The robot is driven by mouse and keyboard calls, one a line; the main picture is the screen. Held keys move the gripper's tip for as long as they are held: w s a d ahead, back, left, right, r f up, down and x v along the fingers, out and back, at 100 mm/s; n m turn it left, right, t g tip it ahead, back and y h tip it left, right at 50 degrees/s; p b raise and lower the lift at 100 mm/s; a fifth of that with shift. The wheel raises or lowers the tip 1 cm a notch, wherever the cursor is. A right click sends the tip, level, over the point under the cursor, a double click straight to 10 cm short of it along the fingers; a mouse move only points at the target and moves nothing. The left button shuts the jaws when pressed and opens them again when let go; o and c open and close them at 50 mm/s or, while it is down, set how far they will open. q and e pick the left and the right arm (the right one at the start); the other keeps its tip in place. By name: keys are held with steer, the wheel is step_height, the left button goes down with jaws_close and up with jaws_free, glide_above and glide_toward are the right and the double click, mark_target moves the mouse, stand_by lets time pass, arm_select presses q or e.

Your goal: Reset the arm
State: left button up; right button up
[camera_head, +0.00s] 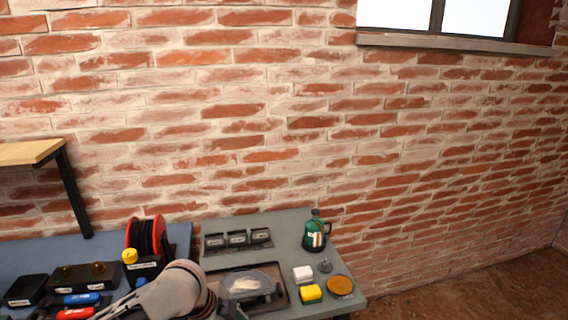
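A pale grey-beige arm link with a rounded joint, which looks like part of my own arm, enters at the bottom edge left of centre. It bends down out of the frame at a dark ringed section. It hides part of the bench behind it. Whether either hand holds anything is not shown.
A grey bench (282,226) holds a dark tray (287,303), a green bottle (316,232), a yellow sponge (311,293) and an amber disc (340,285). A red-rimmed reel (147,237) and tools stand left. A wooden shelf (28,153) juts out. The brick wall (300,120) stands behind.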

arm_select(q)
steer(key=s+d+f+n+t+h, duration=0.3)
steer(key=s+f+n+t, duration=0.15)
steer(key=f+n, duration=0.4)
steer(key=s+a+f+n+t+y, duration=0.1)
steer(key=s+a+f+n+y, duration=0.1)
steer(key=s+a, duration=0.5)
steer(key=s+a+f+n+t+y, duration=0.2)
steer(key=s+a+f+n, duration=0.2)
steer(key=s+a+f, duration=0.3)
steer(key=shift+s+a+f+y, duration=0.15)
steer(key=shift+s+y, duration=0.15)
steer(key=shift+s, duration=0.1)
stand_by(0.5)
